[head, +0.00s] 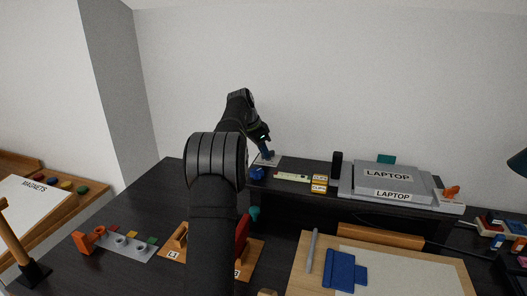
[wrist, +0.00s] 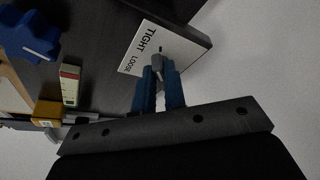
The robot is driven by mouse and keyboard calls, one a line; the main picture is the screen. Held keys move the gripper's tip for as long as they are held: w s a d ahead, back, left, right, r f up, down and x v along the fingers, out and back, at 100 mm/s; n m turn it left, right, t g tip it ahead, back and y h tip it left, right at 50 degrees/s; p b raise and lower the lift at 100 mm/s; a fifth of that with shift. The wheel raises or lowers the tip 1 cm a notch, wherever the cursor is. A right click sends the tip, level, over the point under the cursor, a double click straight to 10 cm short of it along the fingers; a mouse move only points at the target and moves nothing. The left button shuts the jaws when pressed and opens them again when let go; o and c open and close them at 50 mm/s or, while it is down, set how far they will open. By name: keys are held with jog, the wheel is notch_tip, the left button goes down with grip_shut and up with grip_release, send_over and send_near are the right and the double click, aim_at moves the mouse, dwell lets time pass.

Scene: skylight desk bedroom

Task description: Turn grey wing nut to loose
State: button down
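The grey wing nut (wrist: 158,58) stands on a white plate (wrist: 139,61) printed TIGHT and LOOSE, seen in the wrist view. One wing points up the picture, towards the side of the word TIGHT. My gripper (wrist: 161,71) has its two blue fingers close together with their tips at the nut, one on each side of its lower part. A narrow gap shows between the fingers; I cannot tell whether they press on the nut. In the head view my gripper (head: 267,154) reaches down over the plate (head: 262,162) at the shelf's left end, and the nut is hidden there.
A blue knob (wrist: 30,35) and a pale level-like bar (wrist: 70,86) lie beside the plate. Yellow clips boxes (head: 319,183), a black cylinder (head: 337,163) and laptop-labelled slabs (head: 388,174) stand further right on the shelf. The wall is close behind.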

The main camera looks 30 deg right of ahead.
jog(key=shift+n, duration=0.4)
jog(key=n+t, duration=0.1)
jog(key=n, duration=0.3)
jog(key=shift+s+d+n+t+y, duration=0.1)
jog(key=shift+s+n+t+y, duration=0.2)
jog(key=shift+s+t, duration=0.1)
jog(key=n, duration=0.2)
jog(key=n+t+y, duration=0.1)
jog(key=n, duration=0.3)
jog(key=shift+s+d+t+y, duration=0.3)
jog(key=shift+s+d+t, duration=0.05)
jog(key=shift+t, duration=0.05)
jog(key=n, duration=0.1)
jog(key=n+y, duration=0.1)
jog(key=n, duration=0.2)
jog(key=shift+s+d+n+t+y, duration=0.1)
jog(key=shift+d+n+t+y, duration=0.2)
jog(key=shift+d+n, duration=0.1)
jog(key=n, duration=0.1)
jog(key=n+y, duration=0.1)
jog(key=n, duration=0.2)
jog(key=shift+d+n+y, duration=0.25)
jog(key=shift+n+y, duration=0.05)
jog(key=shift+y, duration=0.1)
jog(key=c, duration=1.5)
grip_release()
